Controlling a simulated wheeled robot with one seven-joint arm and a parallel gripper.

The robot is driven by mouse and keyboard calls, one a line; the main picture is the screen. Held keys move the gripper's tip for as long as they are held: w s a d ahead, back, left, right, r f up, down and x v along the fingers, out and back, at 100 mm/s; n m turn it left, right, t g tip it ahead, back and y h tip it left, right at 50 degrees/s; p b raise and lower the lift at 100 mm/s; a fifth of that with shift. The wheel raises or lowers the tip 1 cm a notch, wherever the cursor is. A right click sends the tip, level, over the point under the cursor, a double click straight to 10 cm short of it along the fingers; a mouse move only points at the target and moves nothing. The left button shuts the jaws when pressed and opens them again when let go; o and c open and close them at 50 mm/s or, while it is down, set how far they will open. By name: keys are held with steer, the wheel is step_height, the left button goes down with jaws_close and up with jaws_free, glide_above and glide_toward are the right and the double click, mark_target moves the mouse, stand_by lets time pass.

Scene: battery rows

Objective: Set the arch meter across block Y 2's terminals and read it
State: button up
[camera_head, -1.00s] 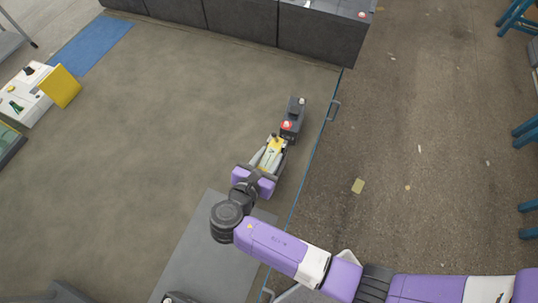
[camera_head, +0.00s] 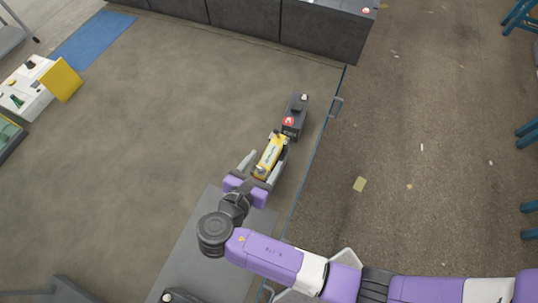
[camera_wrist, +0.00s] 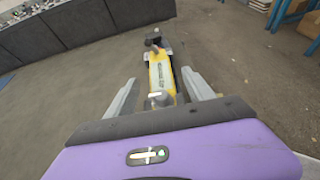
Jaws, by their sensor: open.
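The yellow arch meter (camera_head: 269,157) sits just ahead of my gripper (camera_head: 262,166), its near end between the fingertips. In the wrist view the yellow meter (camera_wrist: 162,78) lies lengthwise between my two spread gripper fingers (camera_wrist: 160,96). The fingers stand apart from its sides. A dark block (camera_head: 296,115) with a red terminal cap and a pale one stands directly beyond the meter. The meter's far end is at the block's near red terminal; I cannot tell whether its feet touch terminals. No block label is legible.
A row of dark blocks (camera_head: 245,19) stands at the back. A white bench with a yellow panel (camera_head: 63,80) is at the left. A blue rail (camera_head: 311,165) runs along the right of the grey floor. Open floor lies left of the meter.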

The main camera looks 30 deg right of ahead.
steer(key=shift+v, duration=1.6)
